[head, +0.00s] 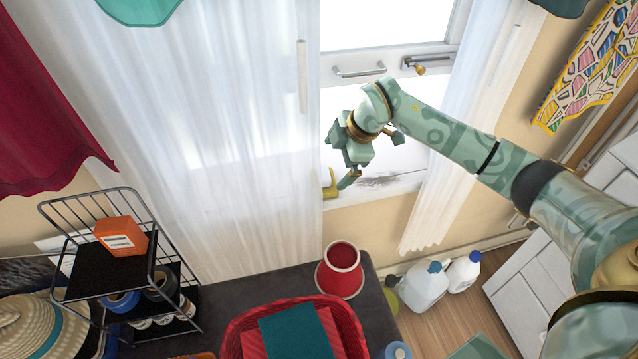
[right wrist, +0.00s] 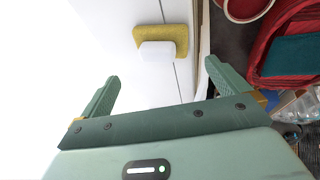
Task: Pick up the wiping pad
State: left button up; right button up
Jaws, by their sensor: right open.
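The wiping pad (right wrist: 181,40) is yellow with a white block-like part on its face. In the right wrist view it lies on a white surface, ahead of and between the lines of my fingers. In the head view the yellow pad (head: 331,184) shows small at the white window sill, partly hidden by my right gripper. My right gripper (head: 350,172) is open and empty. In the right wrist view the two green fingers (right wrist: 163,72) are spread wide, and the pad is apart from them. My left gripper is not in view.
White curtains (head: 220,120) hang left of the gripper and another (head: 440,205) right of it. White jugs (head: 425,290) stand to the right.

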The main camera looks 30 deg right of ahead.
aim_at(328, 176)
jog(key=x, duration=0.2)
jog(key=shift+w+f+b, duration=0.1)
jog(key=shift+f+b, duration=0.25)
jog(key=shift+b, duration=0.05)
jog(key=shift+a+f, duration=0.1)
jog(key=shift+f, duration=0.3)
jog(key=b+x, duration=0.2)
jog(key=x, duration=0.1)
jog(key=shift+s+f+b, duration=0.15)
jog(key=shift+s+b, duration=0.15)
jog(key=shift+s, duration=0.05)
jog(key=shift+w+a+f, duration=0.15)
jog(key=shift+w+f, duration=0.1)
jog(key=shift+f, duration=0.2)
jog(key=shift+w, duration=0.15)
jog(key=shift+r, duration=0.2)
jog(key=shift+c, duration=0.3)
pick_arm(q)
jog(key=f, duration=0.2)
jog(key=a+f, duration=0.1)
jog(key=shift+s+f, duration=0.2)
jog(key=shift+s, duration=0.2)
pick_arm(e)
jog(key=c, duration=0.9)
